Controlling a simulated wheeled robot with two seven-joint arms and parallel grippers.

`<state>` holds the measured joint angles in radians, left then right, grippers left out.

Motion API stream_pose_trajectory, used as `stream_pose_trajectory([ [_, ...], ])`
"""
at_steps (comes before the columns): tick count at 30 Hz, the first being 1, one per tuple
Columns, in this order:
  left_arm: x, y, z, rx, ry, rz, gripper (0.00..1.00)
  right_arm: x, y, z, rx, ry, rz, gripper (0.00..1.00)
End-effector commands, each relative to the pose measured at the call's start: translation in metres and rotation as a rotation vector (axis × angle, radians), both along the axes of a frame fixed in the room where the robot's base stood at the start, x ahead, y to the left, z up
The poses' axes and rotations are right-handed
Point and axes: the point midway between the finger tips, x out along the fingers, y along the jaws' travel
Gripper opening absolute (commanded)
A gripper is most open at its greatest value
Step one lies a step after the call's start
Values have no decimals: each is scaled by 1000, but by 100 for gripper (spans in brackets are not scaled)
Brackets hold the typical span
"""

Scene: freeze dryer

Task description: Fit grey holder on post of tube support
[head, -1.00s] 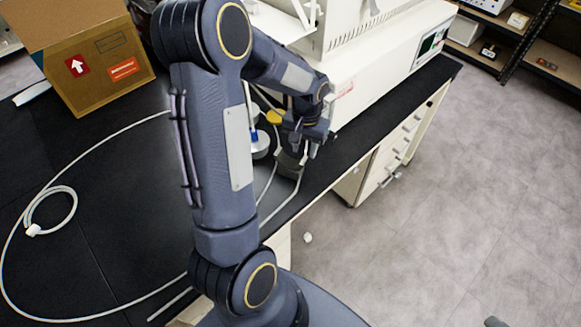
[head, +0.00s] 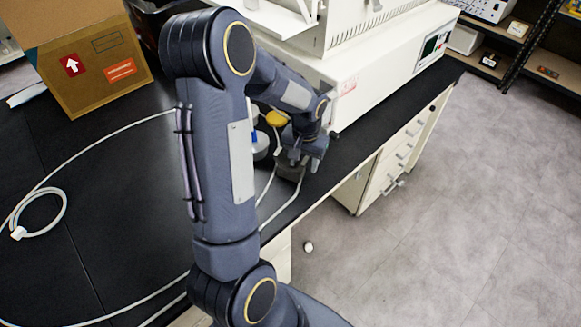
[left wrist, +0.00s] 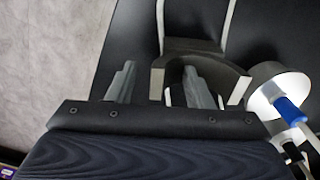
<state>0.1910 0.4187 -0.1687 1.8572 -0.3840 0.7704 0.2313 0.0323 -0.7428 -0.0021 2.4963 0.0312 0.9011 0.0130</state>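The grey holder (left wrist: 205,52) is a curved, U-shaped piece on the black bench; in the head view it is a dark block (head: 289,172) near the bench's front edge, partly hidden by my left gripper. My left gripper (left wrist: 160,88) is open. One finger is left of the holder's left arm and the other shows in front of the holder's opening; I cannot tell whether they touch it. The tube support (left wrist: 262,82) has a white round base and a blue part. It stands right of the holder, apart from it, and shows in the head view (head: 262,150). My right gripper is out of view.
White tubing (head: 130,128) loops across the bench (head: 110,215), some passing near the holder. A white machine (head: 375,75) stands behind. A yellow piece (head: 277,118) is close to my left gripper. A cardboard box (head: 95,72) stands back left.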

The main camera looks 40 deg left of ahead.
Motion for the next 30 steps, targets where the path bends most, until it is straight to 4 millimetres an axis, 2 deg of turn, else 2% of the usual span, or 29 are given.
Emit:
stream_pose_trajectory([
  [1, -6, -7, -12, -17, 23, -2, 28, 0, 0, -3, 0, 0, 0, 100],
  [6, -5, -8, -12, -17, 21, -3, 6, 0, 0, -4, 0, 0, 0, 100],
  [7, -5, -8, -12, -17, 21, -4, 4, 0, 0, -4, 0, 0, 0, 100],
  [17, -4, -9, -7, -17, 18, -6, 4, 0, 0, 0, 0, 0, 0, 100],
  [22, -5, -9, 9, -16, 19, -6, 4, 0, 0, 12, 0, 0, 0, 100],
  [23, -5, -8, 12, -16, 19, -6, 0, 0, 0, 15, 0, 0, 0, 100],
  [30, -5, -7, 39, -13, 19, -5, 0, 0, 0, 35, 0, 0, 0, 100],
])
